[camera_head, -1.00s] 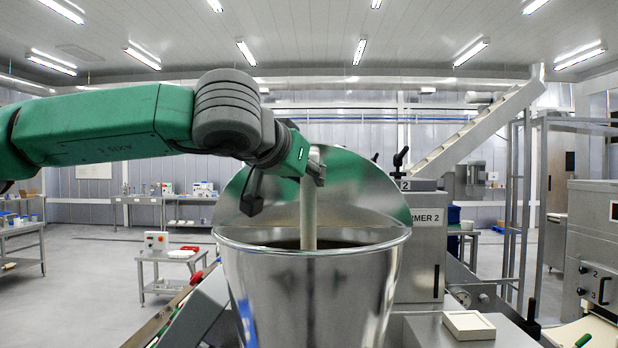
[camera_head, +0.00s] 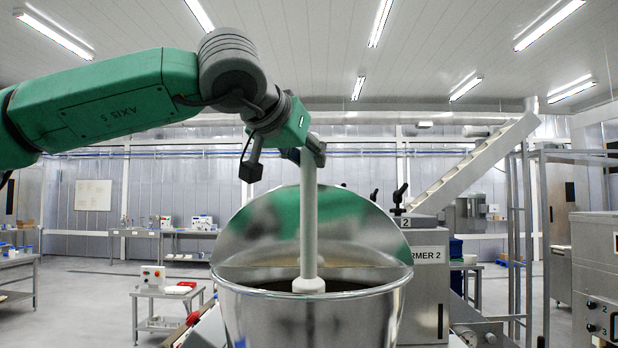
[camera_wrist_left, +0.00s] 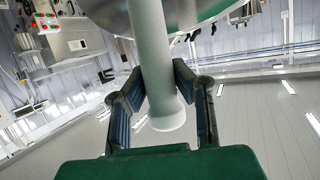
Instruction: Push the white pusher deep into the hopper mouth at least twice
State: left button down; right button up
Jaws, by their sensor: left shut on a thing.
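The white pusher (camera_head: 308,225) stands upright in the head view, its wide lower foot at the level of the steel hopper's mouth (camera_head: 312,287). The foot shows just above the dark contents inside the rim. My left gripper (camera_head: 314,150) is shut on the pusher's upper shaft, above the hopper. In the left wrist view the pusher (camera_wrist_left: 152,60) runs between the two fingers of my left gripper (camera_wrist_left: 160,95), with its rounded top end toward the palm. My right gripper is not in view.
The hopper's raised round steel back (camera_head: 330,225) stands behind the pusher. A machine marked FORMER 2 (camera_head: 428,255) is close on the right, with a sloping conveyor (camera_head: 470,170) behind it. A small table (camera_head: 165,297) stands at the left.

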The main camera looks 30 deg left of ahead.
pick_arm(q)
jog(key=shift+s+d+r, duration=0.15)
jog(key=shift+r, duration=1.6)
jog(key=shift+s+d+r, duration=0.1)
jog(key=shift+s+r, duration=0.05)
jog(key=shift+r, duration=1.55)
jog(key=s+d+r, duration=0.2)
jog(key=s+d, duration=0.4)
jog(key=s, duration=0.4)
jog(key=shift+s, duration=0.15)
jog(key=shift+d, duration=0.1)
